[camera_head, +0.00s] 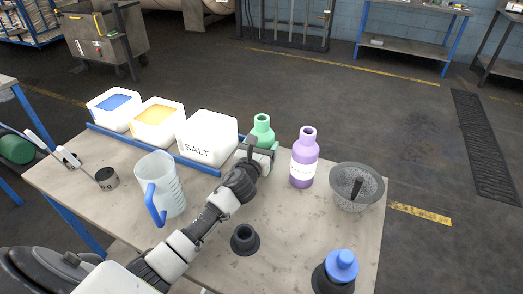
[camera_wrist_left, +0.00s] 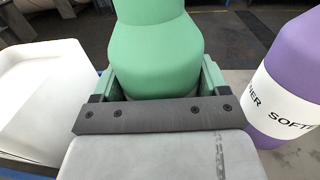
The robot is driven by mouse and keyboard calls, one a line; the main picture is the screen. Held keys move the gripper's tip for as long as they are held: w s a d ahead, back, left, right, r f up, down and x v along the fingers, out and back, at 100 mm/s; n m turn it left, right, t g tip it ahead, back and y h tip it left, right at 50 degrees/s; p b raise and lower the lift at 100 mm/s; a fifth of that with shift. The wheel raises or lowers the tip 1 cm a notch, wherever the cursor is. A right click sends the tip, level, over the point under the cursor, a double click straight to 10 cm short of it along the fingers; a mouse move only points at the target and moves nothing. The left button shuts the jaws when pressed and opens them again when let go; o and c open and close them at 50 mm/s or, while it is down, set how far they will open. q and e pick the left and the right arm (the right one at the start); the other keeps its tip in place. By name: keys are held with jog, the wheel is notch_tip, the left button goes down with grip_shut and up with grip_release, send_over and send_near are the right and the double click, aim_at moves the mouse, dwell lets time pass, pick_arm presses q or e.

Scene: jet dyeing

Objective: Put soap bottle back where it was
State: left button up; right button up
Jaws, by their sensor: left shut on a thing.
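A green bottle (camera_head: 263,127) stands upright at the back of the table, between the white salt box and a purple bottle. Its label is not visible, so I cannot read whether it says soap. My left gripper (camera_head: 262,158) is shut on the green bottle, with one finger on each side of its body. The left wrist view shows the green bottle (camera_wrist_left: 155,45) between the fingers of my left gripper (camera_wrist_left: 157,82). The bottle's base is hidden, so I cannot tell whether it touches the table. My right gripper is not in view.
The salt box (camera_head: 207,138) stands left of the green bottle, and the purple softener bottle (camera_head: 304,160) close on its right. A grey mortar-like bowl (camera_head: 357,188), clear jug (camera_head: 162,186), black holder (camera_head: 245,240) and blue-topped item (camera_head: 341,266) stand around. Bare tabletop (camera_head: 295,225) lies front-centre.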

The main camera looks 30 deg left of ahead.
pick_arm(q)
jog(key=shift+f, duration=0.15)
jog(key=o, duration=1.1)
jog(key=shift+o, duration=0.2)
jog(key=shift+s+r, duration=0.2)
jog(key=shift+r, duration=0.05)
jog(key=s, duration=0.3)
jog(key=s+d, duration=0.1)
jog(key=s, duration=0.6)
jog(key=shift+s+d, duration=0.25)
jog(key=shift+s, duration=0.55)
jog(key=shift+r, duration=0.1)
